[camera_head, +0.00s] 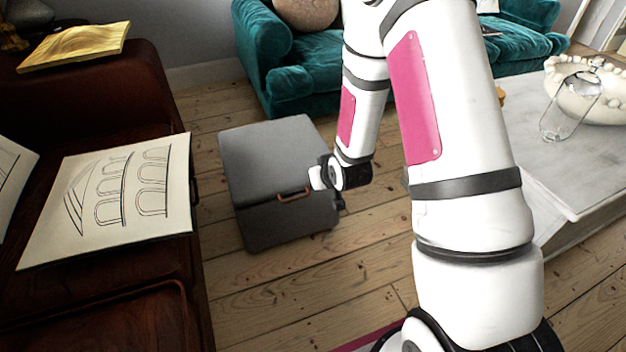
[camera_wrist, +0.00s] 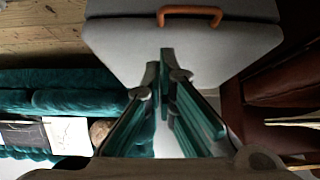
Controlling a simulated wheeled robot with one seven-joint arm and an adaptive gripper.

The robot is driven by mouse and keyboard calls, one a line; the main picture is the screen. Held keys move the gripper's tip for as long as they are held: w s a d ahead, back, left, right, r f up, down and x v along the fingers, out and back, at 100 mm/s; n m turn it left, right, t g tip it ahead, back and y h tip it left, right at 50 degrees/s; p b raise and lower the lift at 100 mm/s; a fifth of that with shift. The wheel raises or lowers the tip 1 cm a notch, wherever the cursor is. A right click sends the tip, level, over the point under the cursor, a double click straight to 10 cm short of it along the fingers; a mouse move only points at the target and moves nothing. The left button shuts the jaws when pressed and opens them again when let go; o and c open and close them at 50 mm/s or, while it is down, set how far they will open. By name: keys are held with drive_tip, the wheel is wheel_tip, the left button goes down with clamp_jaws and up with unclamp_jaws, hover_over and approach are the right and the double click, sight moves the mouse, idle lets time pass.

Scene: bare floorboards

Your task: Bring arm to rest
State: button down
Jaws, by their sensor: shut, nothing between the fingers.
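My arm is white with pink panels and fills the middle and right of the head view. My gripper is shut and empty; its fingers (camera_wrist: 163,75) meet in the middle of the wrist view. In the head view the gripper (camera_head: 338,200) is small and dark, partly hidden by the wrist, and appears in front of the right side of a grey box (camera_head: 265,150). The box has an orange-brown handle (camera_head: 293,196), which also shows at the top of the wrist view (camera_wrist: 190,12). I cannot tell whether the gripper touches the box.
A dark red-brown cabinet (camera_head: 170,270) with a drawing (camera_head: 115,195) on it stands at left. A teal sofa (camera_head: 290,85) is behind the box. A pale table (camera_head: 560,175) with a glass (camera_head: 570,105) and a beaded bowl (camera_head: 590,105) is at right. Bare floorboards (camera_head: 270,290) lie in front.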

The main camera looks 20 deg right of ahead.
drive_tip(key=s+a+r+g, duration=0.1)
drive_tip(key=s+r+g, duration=0.1)
drive_tip(key=s+r, duration=0.65)
drive_tip(key=s+a+r+g, duration=0.1)
drive_tip(key=s+r+g, duration=0.1)
drive_tip(key=s+r, duration=0.65)
drive_tip(key=s+a+r+g, duration=0.1)
drive_tip(key=s+r, duration=0.3)
drive_tip(key=s, duration=0.4)
drive_tip(key=s+a+r+g+p, duration=0.1)
drive_tip(key=s+r+g, duration=0.1)
drive_tip(key=s+r, duration=0.45)
drive_tip(key=s+a+r+g, duration=0.1)
drive_tip(key=s+r, duration=0.1)
drive_tip(key=s, duration=0.7)
wheel_tip(320, 180, up, 40)
drive_tip(key=t+p, duration=0.3)
drive_tip(key=p, duration=3.5)
drive_tip(key=shift+w+d+t, duration=0.25)
drive_tip(key=shift+w+t, duration=0.05)
